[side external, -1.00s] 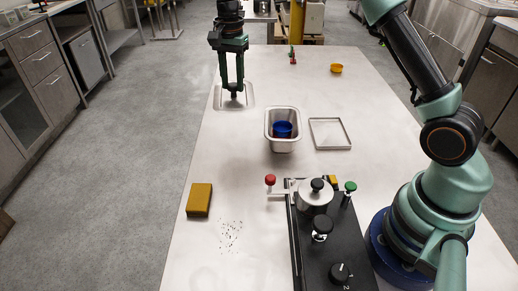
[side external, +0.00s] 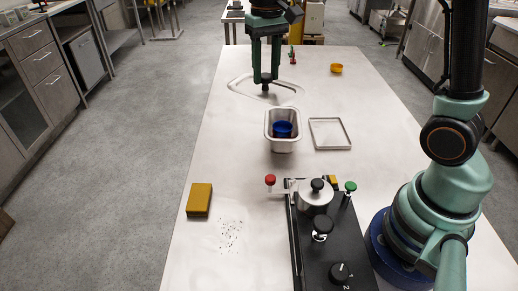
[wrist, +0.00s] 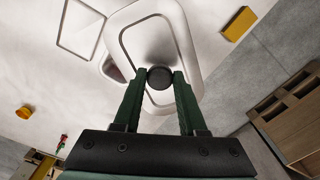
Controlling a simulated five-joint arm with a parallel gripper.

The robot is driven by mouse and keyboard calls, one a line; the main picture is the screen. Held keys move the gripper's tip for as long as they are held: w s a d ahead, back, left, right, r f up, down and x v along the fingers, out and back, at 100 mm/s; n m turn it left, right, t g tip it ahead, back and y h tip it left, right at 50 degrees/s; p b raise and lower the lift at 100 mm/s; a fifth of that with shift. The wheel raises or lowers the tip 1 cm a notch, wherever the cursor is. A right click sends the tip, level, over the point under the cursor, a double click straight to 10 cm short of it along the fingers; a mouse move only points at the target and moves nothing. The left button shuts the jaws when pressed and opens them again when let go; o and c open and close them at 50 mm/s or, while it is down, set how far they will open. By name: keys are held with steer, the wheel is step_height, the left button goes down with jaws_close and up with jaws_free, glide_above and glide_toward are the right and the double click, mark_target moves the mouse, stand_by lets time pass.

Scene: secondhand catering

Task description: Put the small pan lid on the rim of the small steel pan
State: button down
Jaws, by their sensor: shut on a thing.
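My gripper (side external: 266,80) is shut on the dark knob of the small pan lid (side external: 242,87), a pale, shiny rectangle with rounded corners. The lid is held above the table, behind and slightly left of the small steel pan (side external: 270,137). That pan is a deep rectangular steel container, open at the top, with a blue cup (side external: 283,130) inside. In the wrist view the knob sits between my fingertips (wrist: 160,77), and the lid (wrist: 150,28) fills the centre, hiding most of the pan.
A thin square frame (side external: 330,147) lies right of the pan. A black stove unit (side external: 318,255) with a lidded pot (side external: 315,200) stands in front. A yellow sponge (side external: 198,200) lies front left, and an orange bowl (side external: 336,68) stands at the back right.

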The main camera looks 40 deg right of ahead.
mark_target(295, 100)
steer(key=s+n, duration=0.1)
steer(key=s, duration=0.1)
steer(key=s+f+n, duration=0.1)
steer(key=s+n, duration=0.1)
steer(key=shift+s, duration=0.25)
steer(key=s+f, duration=0.3)
steer(key=f, duration=0.1)
steer(key=shift+s+d, duration=0.3)
steer(key=shift+d, duration=0.05)
steer(key=s+d+r+n, duration=0.4)
steer(key=s+d, duration=0.9)
steer(key=d, duration=0.2)
step_height(295, 100, down, 20)
steer(key=shift+a+f, duration=0.1)
steer(key=shift+a, duration=0.05)
steer(key=shift+s+f, duration=0.1)
steer(key=shift+f, duration=0.05)
steer(key=shift+c, duration=2.3)
jaws_free()
steer(key=shift+r, duration=0.2)
